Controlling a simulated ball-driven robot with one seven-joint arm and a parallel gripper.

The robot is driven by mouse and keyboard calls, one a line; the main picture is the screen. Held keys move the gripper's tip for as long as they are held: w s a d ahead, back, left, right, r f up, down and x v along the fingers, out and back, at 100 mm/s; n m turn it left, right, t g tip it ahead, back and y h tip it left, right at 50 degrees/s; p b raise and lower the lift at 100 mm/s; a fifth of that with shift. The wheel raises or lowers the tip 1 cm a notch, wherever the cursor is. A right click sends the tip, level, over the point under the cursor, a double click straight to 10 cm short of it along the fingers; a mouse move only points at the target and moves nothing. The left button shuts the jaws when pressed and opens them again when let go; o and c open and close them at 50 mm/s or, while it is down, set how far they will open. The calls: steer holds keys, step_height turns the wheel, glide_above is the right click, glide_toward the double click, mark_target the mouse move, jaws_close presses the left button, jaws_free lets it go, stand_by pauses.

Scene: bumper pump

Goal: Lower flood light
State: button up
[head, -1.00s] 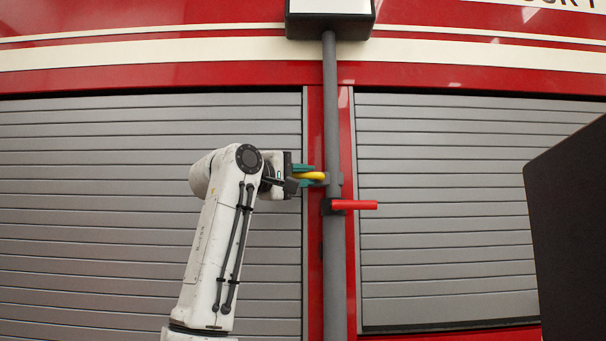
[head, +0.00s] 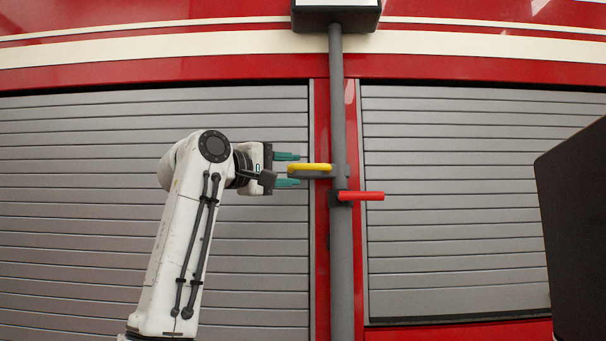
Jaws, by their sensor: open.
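The flood light (head: 336,14) shows as a dark box at the top of a grey pole (head: 341,250), cut off by the top edge of the head view. A yellow handle (head: 309,167) sticks out to the left of the pole, with a grey bracket under it. A red lever (head: 361,196) sticks out to the right, a little lower, from a dark collar on the pole. My gripper (head: 289,170) is open, its green fingers pointing right. Nothing is held.
Grey roller shutters (head: 450,240) of a red truck (head: 150,75) lie behind the pole on both sides. A dark panel (head: 580,230) stands at the right edge. The space left of the pole is free apart from my arm.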

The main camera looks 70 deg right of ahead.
steer(key=shift+v, duration=2.25)
